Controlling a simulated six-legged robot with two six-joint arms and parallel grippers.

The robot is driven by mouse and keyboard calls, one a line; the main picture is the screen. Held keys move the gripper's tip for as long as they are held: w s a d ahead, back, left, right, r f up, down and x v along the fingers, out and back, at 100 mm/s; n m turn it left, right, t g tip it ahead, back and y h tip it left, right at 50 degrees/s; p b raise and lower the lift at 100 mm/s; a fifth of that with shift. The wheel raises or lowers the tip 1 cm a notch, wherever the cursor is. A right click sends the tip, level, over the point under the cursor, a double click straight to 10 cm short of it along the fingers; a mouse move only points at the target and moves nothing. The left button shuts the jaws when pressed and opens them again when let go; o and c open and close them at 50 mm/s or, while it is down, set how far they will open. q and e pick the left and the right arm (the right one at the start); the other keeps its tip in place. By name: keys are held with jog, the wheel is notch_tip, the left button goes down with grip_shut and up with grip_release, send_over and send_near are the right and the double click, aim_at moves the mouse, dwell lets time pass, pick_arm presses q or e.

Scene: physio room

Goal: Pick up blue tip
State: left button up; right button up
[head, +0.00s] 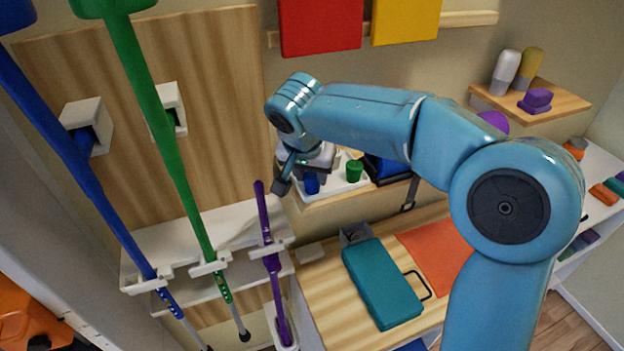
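The blue tip (312,184) is a small blue cylinder at the near edge of a white tray (340,188) on a wooden wall shelf. My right gripper (302,173) is at the tip, its dark fingers apart, one to the left of the tip and one above and behind it. The gripper body hides part of the tip and tray. I cannot tell whether the fingers touch the tip. A green tip (354,170) stands on the tray to the right. My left gripper is not in view.
Blue (80,160), green (165,140) and purple (270,250) poles stand in a rack at the left. Below the shelf, a bench holds a teal block (382,283) and an orange mat (437,258). A dark blue container (385,168) is right of the tray.

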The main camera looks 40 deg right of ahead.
aim_at(311, 176)
jog(key=shift+w+d, duration=0.1)
jog(key=c, duration=0.4)
jog(key=shift+w+r, duration=0.1)
jog(key=shift+r, duration=0.15)
notch_tip(311, 176, up, 19)
jog(key=shift+r, duration=0.2)
